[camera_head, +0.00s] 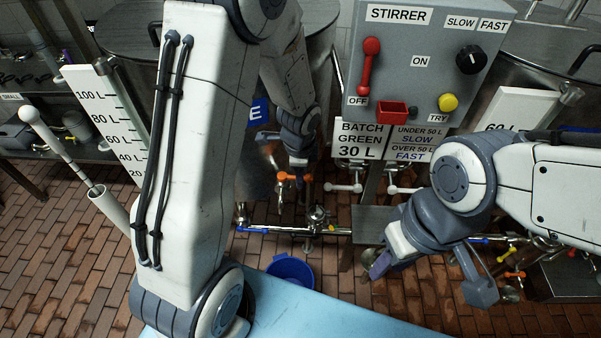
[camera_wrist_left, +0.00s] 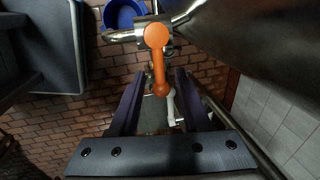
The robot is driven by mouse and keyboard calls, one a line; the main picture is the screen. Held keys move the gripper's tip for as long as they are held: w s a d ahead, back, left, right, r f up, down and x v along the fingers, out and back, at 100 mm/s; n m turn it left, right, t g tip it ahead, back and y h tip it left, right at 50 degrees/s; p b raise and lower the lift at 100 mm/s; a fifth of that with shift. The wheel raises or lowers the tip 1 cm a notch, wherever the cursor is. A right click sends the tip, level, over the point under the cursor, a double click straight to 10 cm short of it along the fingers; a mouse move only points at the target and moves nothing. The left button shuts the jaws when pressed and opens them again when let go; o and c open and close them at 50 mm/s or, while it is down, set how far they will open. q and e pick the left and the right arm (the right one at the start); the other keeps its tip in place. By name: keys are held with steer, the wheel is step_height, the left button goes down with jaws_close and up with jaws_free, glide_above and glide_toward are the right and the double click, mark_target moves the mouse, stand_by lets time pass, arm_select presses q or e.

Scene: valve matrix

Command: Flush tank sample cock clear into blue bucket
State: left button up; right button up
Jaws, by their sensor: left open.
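An orange-handled cock (camera_head: 294,177) sits low on the front of the tank behind my left arm. Its orange lever (camera_wrist_left: 158,62) also shows in the left wrist view, with its lower end between the fingers. My left gripper (camera_head: 299,160) is open around this end and is partly hidden by its own arm in the head view. I cannot tell whether the fingers touch the lever. The blue bucket (camera_head: 290,268) stands on the floor below the cock and also shows at the top of the left wrist view (camera_wrist_left: 122,14). My right gripper (camera_head: 430,276) is open and empty at the right.
Pipework with a blue lever (camera_head: 252,230) runs low across the middle. A white-handled valve (camera_head: 343,188) stands right of the orange one. The stirrer panel (camera_head: 420,55) with a red lever hangs above.

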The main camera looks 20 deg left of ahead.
arm_select(q)
jaws_close()
stand_by(1.4)
